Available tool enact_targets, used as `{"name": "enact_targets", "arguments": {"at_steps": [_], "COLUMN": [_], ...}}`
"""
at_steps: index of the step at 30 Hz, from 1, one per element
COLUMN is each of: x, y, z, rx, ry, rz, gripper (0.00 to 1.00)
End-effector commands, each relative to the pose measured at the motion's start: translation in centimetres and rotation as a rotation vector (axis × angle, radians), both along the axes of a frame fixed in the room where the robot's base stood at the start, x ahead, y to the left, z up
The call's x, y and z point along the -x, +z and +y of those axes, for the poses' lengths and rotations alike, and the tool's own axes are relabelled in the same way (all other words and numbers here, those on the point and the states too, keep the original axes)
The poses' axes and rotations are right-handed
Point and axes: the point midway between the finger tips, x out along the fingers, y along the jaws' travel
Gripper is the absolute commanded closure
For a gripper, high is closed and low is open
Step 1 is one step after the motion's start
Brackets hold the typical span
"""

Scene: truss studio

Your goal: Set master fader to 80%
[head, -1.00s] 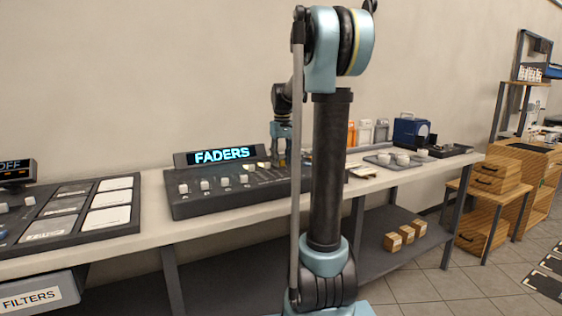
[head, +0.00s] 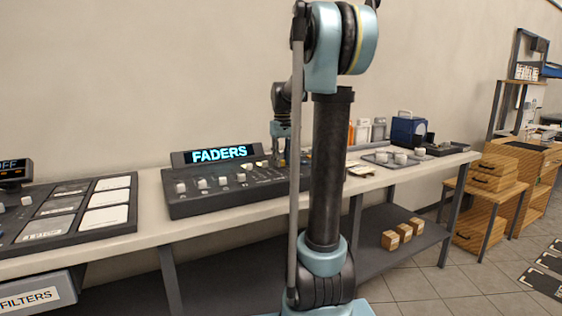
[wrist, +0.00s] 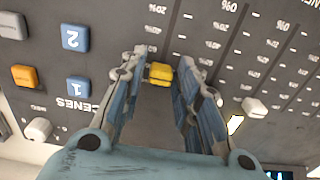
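The fader console (head: 215,204) stands on the long bench, with a lit FADERS display (head: 219,154) at its back and a row of pale fader caps along it. My gripper (head: 279,157) is over the console's right part; the column of my arm hides the console's right end. In the wrist view my gripper (wrist: 167,66) is open, with its two fingers on either side of a yellow fader cap (wrist: 160,74). I see a gap on the cap's right; contact on its left is unclear. Percent marks show beside the tracks, but the cap's exact reading is unclear.
White fader caps (wrist: 255,107) sit beside the gripper in the wrist view, with blue buttons (wrist: 76,37) and an orange button (wrist: 24,76) on the other side. A pad panel (head: 75,214) is left of the console; a tray with cups (head: 393,160) is to the right.

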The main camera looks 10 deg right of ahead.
Motion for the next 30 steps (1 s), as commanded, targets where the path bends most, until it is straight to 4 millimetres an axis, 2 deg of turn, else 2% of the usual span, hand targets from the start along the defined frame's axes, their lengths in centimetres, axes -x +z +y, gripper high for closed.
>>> {"name": "enact_targets", "arguments": {"at_steps": [10, 14, 17, 30], "x": [0.0, 0.0, 0.0, -0.1], "y": [0.1, 0.8, 2.1, 9.8], "z": [0.0, 0.0, 0.0, 0.0], "rx": [0.0, 0.0, 0.0, 0.0], "ry": [0.0, 0.0, 0.0, 0.0], "rz": [0.0, 0.0, 0.0, 0.001], "gripper": [0.6, 0.6, 0.6, 0.6]}}
